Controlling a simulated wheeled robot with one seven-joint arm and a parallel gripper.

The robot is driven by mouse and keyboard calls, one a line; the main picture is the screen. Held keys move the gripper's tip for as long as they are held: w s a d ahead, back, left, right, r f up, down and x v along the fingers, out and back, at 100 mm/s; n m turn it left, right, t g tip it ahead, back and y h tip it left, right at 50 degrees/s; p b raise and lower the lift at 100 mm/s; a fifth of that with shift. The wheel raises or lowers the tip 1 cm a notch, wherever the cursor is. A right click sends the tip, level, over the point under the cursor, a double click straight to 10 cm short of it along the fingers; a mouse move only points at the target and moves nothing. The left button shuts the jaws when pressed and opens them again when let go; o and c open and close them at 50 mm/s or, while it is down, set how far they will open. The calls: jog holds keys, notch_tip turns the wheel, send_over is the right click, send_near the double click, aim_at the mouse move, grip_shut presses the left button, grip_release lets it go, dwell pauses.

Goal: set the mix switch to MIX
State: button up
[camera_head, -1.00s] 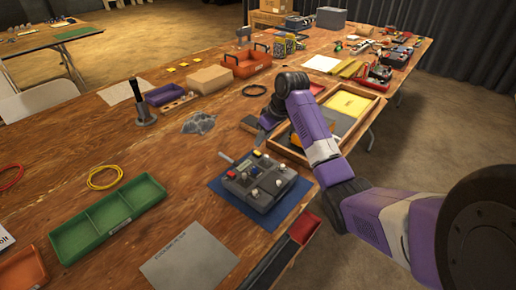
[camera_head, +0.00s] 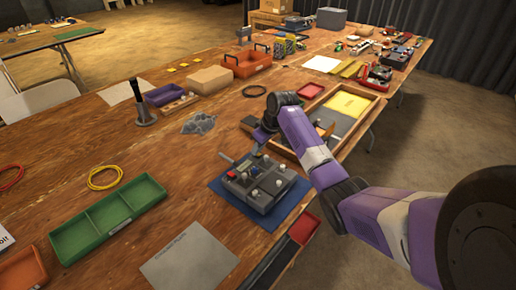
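A grey control box (camera_head: 258,184) with several pale knobs and small coloured parts lies on a blue mat (camera_head: 226,196) near the table's front edge. The mix switch and its labels are too small to tell apart, so I cannot tell its setting. My gripper (camera_head: 256,149) is at the back edge of the box, above it, pointing down from my purple arm. Its fingers are small and dark here, and I cannot tell whether they are open or shut. The part of the box under the gripper is partly hidden.
A green divided tray (camera_head: 108,220) lies to the left, and a paper sheet (camera_head: 190,258) lies in front. A grey crumpled bag (camera_head: 198,124) lies behind the box. The table between the green tray and the mat is clear.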

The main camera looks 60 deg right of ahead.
jog(key=shift+w+r, duration=0.1)
grip_shut()
jog(key=shift+w+g+p, duration=0.1)
jog(key=shift+g+p, duration=0.3)
jog(key=shift+w+d+g+y, duration=0.1)
jog(key=shift+w+g+y, duration=0.15)
jog(key=shift+g, duration=0.65)
jog(key=shift+s, duration=0.1)
jog(key=o, duration=0.7)
grip_release()
jog(key=shift+o, duration=0.2)
notch_tip(320, 180, up, 8)
jog(key=shift+s+f, duration=0.25)
jog(key=shift+s, duration=0.2)
